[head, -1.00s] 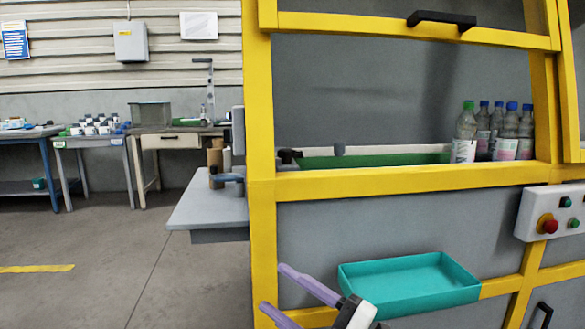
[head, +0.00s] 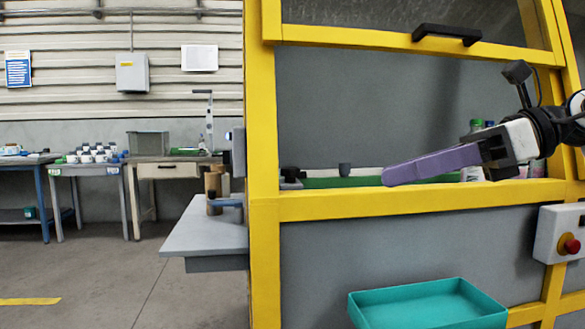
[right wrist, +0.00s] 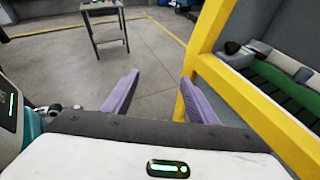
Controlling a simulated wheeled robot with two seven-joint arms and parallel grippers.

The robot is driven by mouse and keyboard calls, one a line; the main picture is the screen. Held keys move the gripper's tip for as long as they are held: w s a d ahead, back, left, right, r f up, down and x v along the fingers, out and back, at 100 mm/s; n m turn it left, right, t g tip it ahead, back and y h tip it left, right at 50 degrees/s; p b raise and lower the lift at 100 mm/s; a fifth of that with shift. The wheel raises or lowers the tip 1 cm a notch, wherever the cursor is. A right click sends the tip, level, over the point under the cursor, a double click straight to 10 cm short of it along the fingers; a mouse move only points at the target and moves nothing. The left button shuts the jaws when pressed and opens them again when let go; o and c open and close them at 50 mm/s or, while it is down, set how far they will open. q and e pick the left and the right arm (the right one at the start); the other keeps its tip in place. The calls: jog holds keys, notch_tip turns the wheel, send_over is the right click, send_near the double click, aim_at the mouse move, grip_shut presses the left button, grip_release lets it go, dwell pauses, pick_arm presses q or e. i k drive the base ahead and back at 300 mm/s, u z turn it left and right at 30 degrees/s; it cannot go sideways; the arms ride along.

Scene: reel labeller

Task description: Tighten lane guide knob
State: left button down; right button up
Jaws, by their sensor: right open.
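A small dark grey knob (head: 344,169) stands at the pale guide rail beside the green conveyor (head: 325,182), inside the yellow-framed machine. A darker black part (head: 290,173) sits at the conveyor's left end. I cannot tell for sure which is the lane guide knob. My right gripper (head: 392,178) has purple fingers and is in front of the machine's opening, right of the grey knob and apart from it. In the right wrist view its fingers (right wrist: 160,79) are spread with nothing between them, and the conveyor (right wrist: 275,85) lies to their right. My left gripper is out of view.
The yellow frame (head: 262,215) borders the opening, with a lower crossbar (head: 400,201). Bottles (head: 475,126) stand at the right, partly hidden by my gripper. A teal tray (head: 430,305) is below, and a control box with a red button (head: 569,244) is at right.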

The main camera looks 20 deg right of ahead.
aim_at(290, 174)
jog(key=i, duration=0.85)
